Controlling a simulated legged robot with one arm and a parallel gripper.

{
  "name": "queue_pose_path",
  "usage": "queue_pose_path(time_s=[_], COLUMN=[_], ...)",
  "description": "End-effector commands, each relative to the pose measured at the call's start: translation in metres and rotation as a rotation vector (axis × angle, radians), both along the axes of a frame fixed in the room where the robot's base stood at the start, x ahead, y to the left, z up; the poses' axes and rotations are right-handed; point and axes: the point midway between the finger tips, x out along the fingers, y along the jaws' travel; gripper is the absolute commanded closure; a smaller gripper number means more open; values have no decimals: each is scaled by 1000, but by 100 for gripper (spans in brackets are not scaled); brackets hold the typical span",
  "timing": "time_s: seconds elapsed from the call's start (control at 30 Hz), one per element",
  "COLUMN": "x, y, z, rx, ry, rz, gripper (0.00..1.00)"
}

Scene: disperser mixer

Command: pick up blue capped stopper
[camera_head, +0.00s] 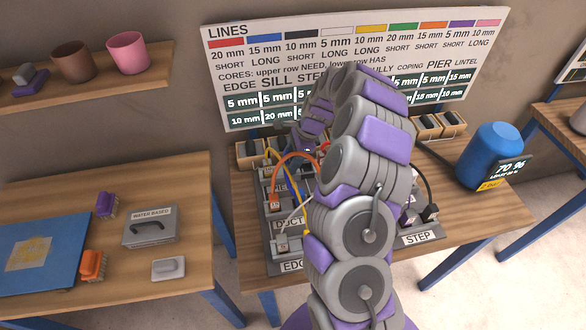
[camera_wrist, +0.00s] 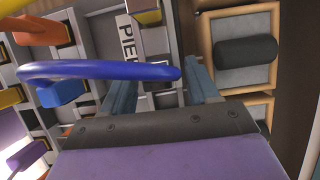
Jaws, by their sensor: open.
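I cannot pick out a stopper with a blue cap for certain. In the wrist view a blue curved cord (camera_wrist: 95,71) crosses in front of my gripper (camera_wrist: 159,80). One visible end of the cord lies between the two fingers, near the right finger. A blue block (camera_wrist: 62,92) sits on the left, below the cord. My fingers are apart, with nothing clearly held between them.
Orange (camera_wrist: 38,30) and yellow plugs and cords crowd the panel around my gripper. A wooden-framed box with a dark roll (camera_wrist: 246,51) stands close on the right. In the head view, a blue canister (camera_head: 490,152) stands at right and a labelled board (camera_head: 228,62) behind.

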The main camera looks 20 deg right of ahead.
Motion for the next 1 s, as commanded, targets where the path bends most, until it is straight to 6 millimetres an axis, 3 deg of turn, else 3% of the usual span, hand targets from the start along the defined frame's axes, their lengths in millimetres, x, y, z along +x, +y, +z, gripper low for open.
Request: queue_pose_path(time_s=[0.1,0.37,0.9,1.0], x=[1,1,1,1], y=[8,2,7,7], z=[-16,-18,-17,-17], rx=[-2,5,0,2], ry=[1,1,0,2], rz=[3,2,2,3], gripper=[40,41,93,96])
